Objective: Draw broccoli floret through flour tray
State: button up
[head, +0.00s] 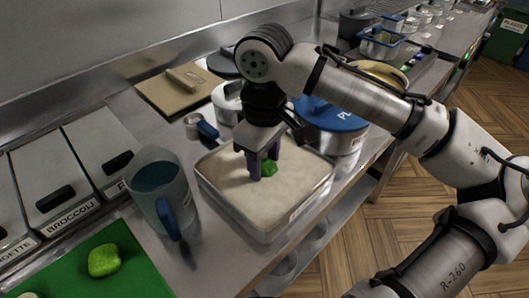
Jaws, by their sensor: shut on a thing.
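The flour tray (299,205) is a clear-walled box filled with pale flour, standing on the steel counter in the middle of the head view. My gripper (263,171) points down over it, its purple fingers shut on a green broccoli floret (269,167). The floret is at or just above the flour surface; I cannot tell whether it touches. The fingers partly hide it.
A jug (157,186) with a blue handle stands just left of the tray. A green board (130,270) with a green piece (104,260) lies front left, by lidded bins, one labelled BROCCOLI (73,216). A blue-lidded pot (337,122) stands behind the tray.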

jog(key=shift+f, duration=0.85)
jog(key=shift+a, duration=0.15)
jog(key=shift+a+p, duration=0.4)
jog(key=shift+a, duration=0.1)
jog(key=shift+d, duration=1.3)
jog(key=shift+a+p, duration=0.6)
jog(key=shift+a, duration=0.75)
jog(key=shift+d, duration=0.7)
